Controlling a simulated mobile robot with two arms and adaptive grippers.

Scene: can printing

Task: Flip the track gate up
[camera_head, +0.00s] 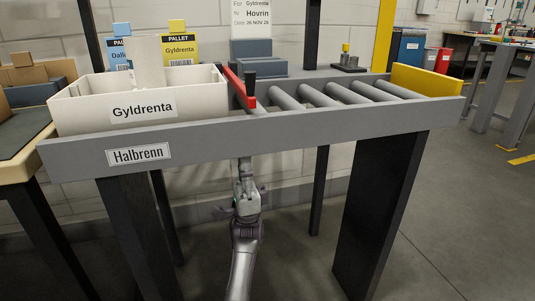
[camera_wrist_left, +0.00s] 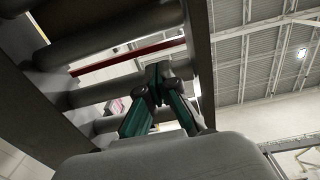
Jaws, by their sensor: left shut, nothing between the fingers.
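The track gate (camera_head: 238,88) is a red bar across the roller track, just right of the white bin, with a black upright piece (camera_head: 250,84) near its front end. In the left wrist view a red bar (camera_wrist_left: 130,54) shows from below, through a gap between rollers. My left gripper (camera_head: 244,164) is below the track, pointing up, its tips near or behind the front rail's lower edge. In the wrist view its fingers (camera_wrist_left: 157,74) are closed together and empty, close under the rollers; I cannot tell whether they touch anything. My right gripper is not in view.
The white bin (camera_head: 80,112) labelled Gyldrenta stands on the track's left part. Bare rollers (camera_head: 325,96) run right to a yellow end plate (camera_head: 425,80). The grey front rail (camera_head: 300,122) and dark legs (camera_head: 380,200) frame the space around my arm.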

